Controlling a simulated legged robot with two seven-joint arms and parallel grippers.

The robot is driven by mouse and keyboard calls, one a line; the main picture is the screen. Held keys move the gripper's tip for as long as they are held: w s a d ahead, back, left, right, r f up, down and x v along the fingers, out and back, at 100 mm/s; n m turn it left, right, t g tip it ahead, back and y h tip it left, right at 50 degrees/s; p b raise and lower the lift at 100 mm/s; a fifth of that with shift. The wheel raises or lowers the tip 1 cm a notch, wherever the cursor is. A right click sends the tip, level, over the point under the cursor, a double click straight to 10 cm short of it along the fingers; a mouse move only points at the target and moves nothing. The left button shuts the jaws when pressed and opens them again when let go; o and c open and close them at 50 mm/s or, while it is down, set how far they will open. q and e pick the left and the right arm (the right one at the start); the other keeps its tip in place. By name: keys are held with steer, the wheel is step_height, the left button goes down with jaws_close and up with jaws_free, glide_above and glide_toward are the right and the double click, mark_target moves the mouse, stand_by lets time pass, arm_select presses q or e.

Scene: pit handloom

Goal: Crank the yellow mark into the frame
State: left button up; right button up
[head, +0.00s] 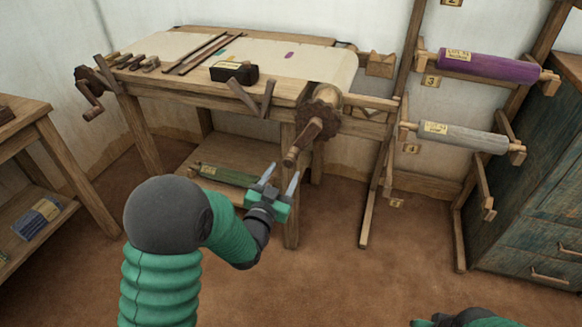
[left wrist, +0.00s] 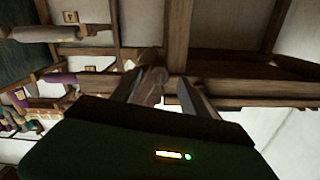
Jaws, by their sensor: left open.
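The loom (head: 150,95) carries a cream cloth (head: 325,62) with a purple mark (head: 289,55) and a small teal mark. Two dark bars (head: 197,52) lie across the cloth at left. A wooden crank (head: 318,120) is on the loom's near right corner, its handle (head: 297,150) pointing down toward me. My left gripper (head: 281,174) is open and empty, just below the handle. In the left wrist view wood like the handle (left wrist: 151,84) shows beyond the open fingers. My right gripper (head: 465,318) is partly cut off at the bottom edge.
A second crank (head: 90,95) is at the loom's left end. A black box (head: 234,72) sits on the loom's near edge. A rack with purple (head: 490,67) and grey (head: 462,136) rolls stands right, beside a green cabinet (head: 530,180). A lower shelf holds a green roll (head: 228,175).

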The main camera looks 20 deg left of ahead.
mark_target(288, 165)
arm_select(q)
steer(key=w+b, duration=0.1)
steer(key=w, duration=0.5)
steer(key=shift+w+d+f+b, duration=0.1)
steer(key=shift+w+b, duration=0.15)
steer(key=shift+b, duration=0.05)
steer(key=shift+w, duration=0.25)
steer(key=shift+c, duration=0.3)
jaws_close()
stand_by(0.4)
